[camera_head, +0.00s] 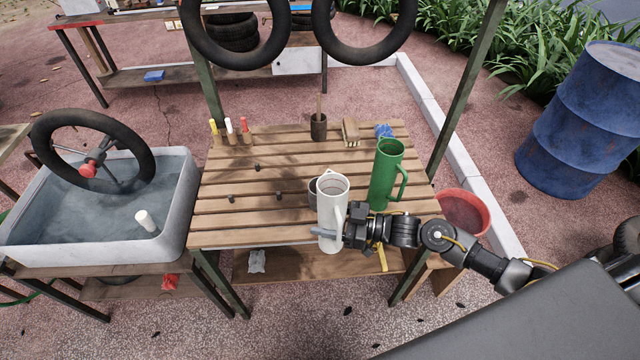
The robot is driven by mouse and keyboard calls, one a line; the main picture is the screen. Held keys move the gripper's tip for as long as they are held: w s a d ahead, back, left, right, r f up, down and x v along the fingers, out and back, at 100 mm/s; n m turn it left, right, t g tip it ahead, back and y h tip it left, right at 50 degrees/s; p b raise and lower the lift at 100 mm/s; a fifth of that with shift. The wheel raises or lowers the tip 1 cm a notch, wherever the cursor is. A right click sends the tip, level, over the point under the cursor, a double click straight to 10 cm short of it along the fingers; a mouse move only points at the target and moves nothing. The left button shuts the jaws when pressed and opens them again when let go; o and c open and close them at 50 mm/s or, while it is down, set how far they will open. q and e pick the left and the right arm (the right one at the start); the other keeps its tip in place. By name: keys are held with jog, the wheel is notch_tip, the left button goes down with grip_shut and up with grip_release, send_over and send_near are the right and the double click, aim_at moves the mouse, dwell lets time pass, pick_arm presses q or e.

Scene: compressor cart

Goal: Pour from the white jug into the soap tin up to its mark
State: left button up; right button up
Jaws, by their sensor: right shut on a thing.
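A tall white jug (330,235) is in my right gripper (345,231) at the front edge of the slatted table. The gripper is shut on it from the right, at the handle side. The jug looks close to upright, and I see into its open top. A grey tin (314,192), probably the soap tin, stands just behind and left of the jug. The jug hides much of it, and its mark and contents are not visible. I cannot tell whether jug and tin touch. My left gripper is not in view.
A green jug (387,175) stands right of the white jug, close to my right arm. A brush (351,132), a blue cloth (384,130) and a brown pot (319,127) are at the back. The slatted table (225,215) is mostly clear at left, beside a water basin (175,225).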

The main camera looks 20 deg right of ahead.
jog(key=shift+s+r+m+g+p, duration=0.15)
jog(key=shift+r+m+g+p, duration=0.2)
jog(key=shift+m+p, duration=0.4)
jog(key=shift+m+h+p, duration=0.4)
jog(key=shift+m+p, duration=0.25)
jog(key=shift+p, duration=0.35)
jog(key=shift+f+m+g+p, duration=0.25)
jog(key=shift+m+g+p, duration=0.3)
jog(key=shift+m, duration=0.15)
jog(key=shift+f+m+g+h, duration=0.35)
jog(key=shift+m+g+h, duration=0.05)
jog(key=shift+m, duration=0.4)
jog(key=shift+s+f+m+g+p, duration=0.2)
jog(key=shift+f+m+g+p, duration=0.15)
jog(key=shift+m, duration=0.15)
jog(key=shift+s+a+f+m+g, duration=0.1)
jog(key=shift+s+f+m+g, duration=0.2)
jog(key=shift+f+m, duration=0.2)
jog(key=shift+s+f+m+g+b, duration=0.3)
jog(key=shift+f+m+g+b, duration=0.1)
jog(key=shift+f+m, duration=0.25)
jog(key=shift+a+r+m+g+p, duration=0.1)
jog(key=shift+r+m+g+p, duration=0.15)
jog(key=shift+r+m+p, duration=0.3)
